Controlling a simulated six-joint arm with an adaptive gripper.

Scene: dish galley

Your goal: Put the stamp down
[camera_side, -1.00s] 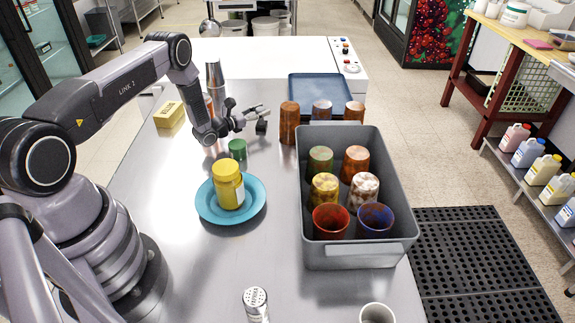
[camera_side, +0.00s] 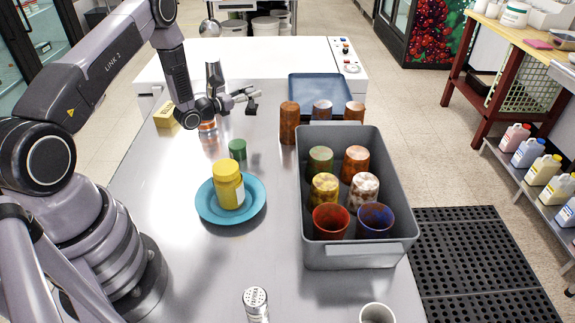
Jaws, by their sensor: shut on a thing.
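My gripper (camera_side: 250,101) is shut at the far part of the steel counter, pointing right in the picture. A small dark thing, seemingly the stamp (camera_side: 252,108), shows at its fingertips; it is too small to make out its shape or how it is gripped. The gripper is beyond the green cylinder (camera_side: 237,149) and to the left of the brown tumbler (camera_side: 289,122). The stamp appears clear of both. I cannot tell its exact height above the counter (camera_side: 150,200).
A yellow jar (camera_side: 229,187) stands on a blue plate (camera_side: 202,206). A grey bin (camera_side: 358,255) holds several cups. Several tumblers stand behind it, near a blue tray (camera_side: 320,88). A yellow block (camera_side: 166,116) and an orange jar (camera_side: 208,126) are near my wrist.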

